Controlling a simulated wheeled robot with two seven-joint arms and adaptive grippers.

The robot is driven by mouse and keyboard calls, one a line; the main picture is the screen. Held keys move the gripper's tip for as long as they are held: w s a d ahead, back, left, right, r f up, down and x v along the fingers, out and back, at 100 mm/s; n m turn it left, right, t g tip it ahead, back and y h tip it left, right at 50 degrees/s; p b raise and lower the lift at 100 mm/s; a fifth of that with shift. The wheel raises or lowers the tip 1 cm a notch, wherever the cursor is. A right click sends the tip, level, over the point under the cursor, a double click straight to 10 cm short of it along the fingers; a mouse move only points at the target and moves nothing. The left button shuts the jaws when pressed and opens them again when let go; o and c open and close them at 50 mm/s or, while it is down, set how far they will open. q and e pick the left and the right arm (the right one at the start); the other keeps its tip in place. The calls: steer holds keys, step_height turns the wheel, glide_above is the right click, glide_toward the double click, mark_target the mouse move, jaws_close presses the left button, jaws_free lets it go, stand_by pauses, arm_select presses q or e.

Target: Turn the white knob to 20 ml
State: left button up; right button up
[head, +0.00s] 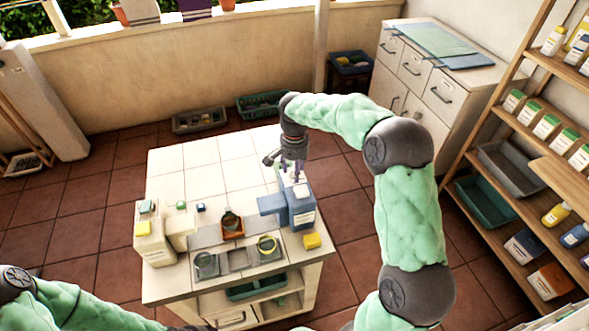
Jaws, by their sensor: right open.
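A blue dispenser (300,209) with a white label stands at the right side of the tiled washbasin counter. A small pale part on its top, seemingly the white knob (301,191), shows just under my right gripper (296,176). My right gripper points down over it with its fingers open; whether they touch the knob or stand around it I cannot tell. The knob's scale marks are too small to read. My left arm comes in at the bottom left, and its gripper does not show.
A cream dispenser (153,238) stands at the counter's left. The counter's back half (215,172) is clear. Shelves stand at the right.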

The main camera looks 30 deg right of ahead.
jaws_close()
steer(key=n+p, duration=0.3)
steer(key=shift+r, duration=0.15)
steer(key=shift+w+n+p, duration=0.15)
steer(key=shift+n+p, duration=0.85)
steer(key=shift+n, duration=0.9)
jaws_free()
